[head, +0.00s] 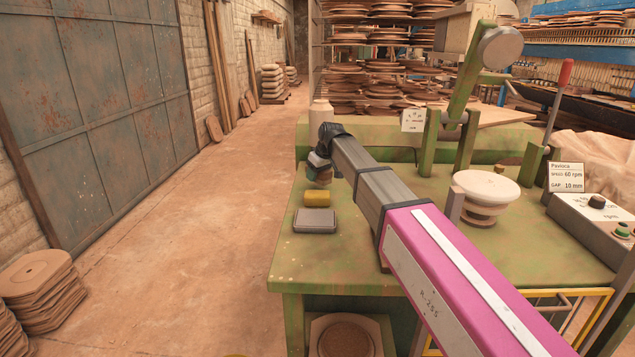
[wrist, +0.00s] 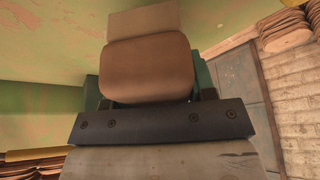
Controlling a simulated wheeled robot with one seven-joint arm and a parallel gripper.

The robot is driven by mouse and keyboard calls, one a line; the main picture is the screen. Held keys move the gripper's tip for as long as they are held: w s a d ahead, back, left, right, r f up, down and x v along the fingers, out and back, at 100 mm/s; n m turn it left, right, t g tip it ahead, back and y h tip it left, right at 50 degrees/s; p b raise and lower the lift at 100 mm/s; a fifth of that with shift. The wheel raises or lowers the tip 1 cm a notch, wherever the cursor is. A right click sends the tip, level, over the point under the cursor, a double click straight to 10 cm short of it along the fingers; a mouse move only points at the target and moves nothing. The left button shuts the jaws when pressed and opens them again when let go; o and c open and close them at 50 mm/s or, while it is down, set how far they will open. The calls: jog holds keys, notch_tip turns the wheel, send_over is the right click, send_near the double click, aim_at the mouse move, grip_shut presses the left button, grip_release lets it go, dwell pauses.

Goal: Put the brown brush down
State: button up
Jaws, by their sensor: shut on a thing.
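The brown brush (wrist: 148,68) is between the two teal fingers of my gripper (wrist: 150,88) in the wrist view. Its rounded brown body faces the camera, and a paler, flatter part shows beyond it. In the head view my gripper (head: 316,168) is at the left end of the green table (head: 400,262), with a small brown part of the brush (head: 323,179) showing below the fingers. The brush is just behind a yellow block in the picture. I cannot tell whether its underside touches the table.
A yellow block (head: 316,198) and a grey box (head: 315,220) are on the table's left side, in front of the brush. A white bowl-shaped piece (head: 486,190), a control box (head: 590,230) and a green lever press (head: 468,90) are to the right.

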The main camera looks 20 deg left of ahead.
aim_at(317, 181)
jog(key=shift+f, duration=1.5)
jog(key=shift+f, duration=0.15)
jog(key=o, duration=0.9)
jog(key=shift+s, duration=0.1)
jog(key=v, duration=0.7)
jog(key=shift+r, duration=0.35)
